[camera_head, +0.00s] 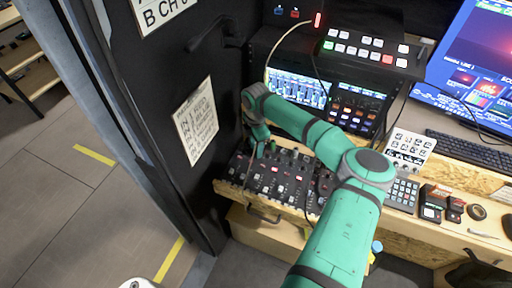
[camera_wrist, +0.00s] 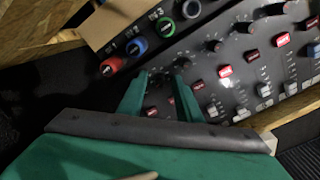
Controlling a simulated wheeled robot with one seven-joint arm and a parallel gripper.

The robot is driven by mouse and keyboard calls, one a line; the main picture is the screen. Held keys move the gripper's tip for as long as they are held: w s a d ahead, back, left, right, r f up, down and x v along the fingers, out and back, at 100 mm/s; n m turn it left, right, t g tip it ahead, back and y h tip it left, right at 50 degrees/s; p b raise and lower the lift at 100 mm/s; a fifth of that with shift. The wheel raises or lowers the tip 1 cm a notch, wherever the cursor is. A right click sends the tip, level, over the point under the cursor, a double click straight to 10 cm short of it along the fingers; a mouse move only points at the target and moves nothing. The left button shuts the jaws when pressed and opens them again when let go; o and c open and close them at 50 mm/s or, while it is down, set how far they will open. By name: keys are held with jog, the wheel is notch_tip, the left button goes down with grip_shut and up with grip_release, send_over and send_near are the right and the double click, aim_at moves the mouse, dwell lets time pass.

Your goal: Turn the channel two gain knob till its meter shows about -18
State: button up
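My gripper (camera_wrist: 160,78) is open, with its two green fingers apart over the dark mixer panel (camera_wrist: 225,50). I see nothing held between them. The blue knob seems to be labelled 2; the print is small. In the head view my gripper (camera_head: 256,148) is low over the left end of the mixer (camera_head: 275,178). A screen with blue bars (camera_head: 298,88) stands behind; its meter values are unreadable.
Red and white buttons and faders crowd the panel right of the fingers. A dark door with a paper sign (camera_head: 196,120) stands close on the left. A button panel (camera_head: 366,48), keyboard (camera_head: 470,150) and keypad (camera_head: 403,194) are to the right.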

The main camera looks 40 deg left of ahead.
jog(key=shift+c, duration=0.6)
grip_shut()
jog(key=m, duration=0.3)
jog(key=shift+m, duration=0.4)
jog(key=m, duration=0.3)
jog(key=shift+m, duration=0.3)
jog(key=m, duration=1.1)
jog(key=shift+w+r+m, duration=0.1)
jog(key=shift+m, duration=0.2)
